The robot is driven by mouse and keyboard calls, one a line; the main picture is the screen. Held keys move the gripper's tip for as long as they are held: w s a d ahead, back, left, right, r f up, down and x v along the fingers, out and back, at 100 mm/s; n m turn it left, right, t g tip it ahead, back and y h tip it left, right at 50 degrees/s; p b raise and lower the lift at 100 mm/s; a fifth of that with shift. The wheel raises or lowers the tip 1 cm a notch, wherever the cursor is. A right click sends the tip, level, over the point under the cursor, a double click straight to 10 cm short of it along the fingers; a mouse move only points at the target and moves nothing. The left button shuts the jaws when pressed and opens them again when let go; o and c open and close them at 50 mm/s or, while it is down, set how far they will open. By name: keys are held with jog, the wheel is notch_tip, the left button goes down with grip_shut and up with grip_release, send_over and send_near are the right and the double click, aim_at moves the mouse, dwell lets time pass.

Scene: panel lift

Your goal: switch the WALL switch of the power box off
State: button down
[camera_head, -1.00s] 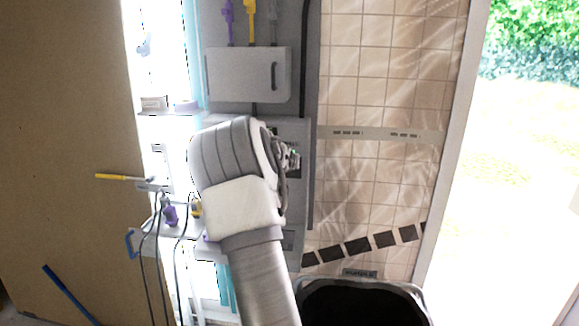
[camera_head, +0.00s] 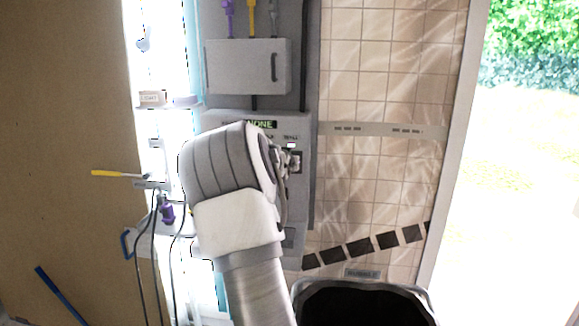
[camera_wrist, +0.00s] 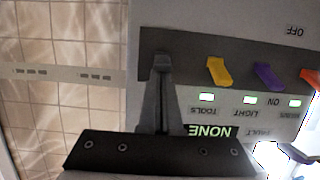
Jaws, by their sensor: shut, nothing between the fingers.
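The power box (camera_head: 225,115) is a grey panel on the wall, partly behind my arm in the head view. In the wrist view, which sees it upside down, a dark switch strip (camera_wrist: 190,45) carries a yellow lever (camera_wrist: 218,71), a purple lever (camera_wrist: 267,77) and an orange lever (camera_wrist: 310,77). Lit lamps sit beside them, with TOOLS and LIGHT labels. The third label is too small to read, so I cannot tell which lever is WALL. My gripper (camera_wrist: 161,62) is shut and empty, in front of the strip, left of the yellow lever. Contact cannot be told.
A green display (camera_wrist: 210,131) reads NONE. Above the power box is a grey box with a handle (camera_head: 248,66). A tiled wall (camera_head: 375,80) lies to the right, with a dark bin (camera_head: 365,305) below. A shelf with tools and cables stands left of my arm.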

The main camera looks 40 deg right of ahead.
jog(key=shift+s+a+f+t+h+b, duration=0.15)
jog(key=shift+f+t+h+b, duration=0.55)
jog(key=shift+b, duration=2.3)
jog(key=h+b, duration=0.1)
jog(key=b, duration=0.3)
jog(key=shift+a+f+t, duration=0.1)
jog(key=shift+f+t, duration=0.1)
jog(key=shift+t, duration=0.2)
jog(key=shift+s+a+f+b, duration=0.1)
jog(key=shift+b, duration=0.25)
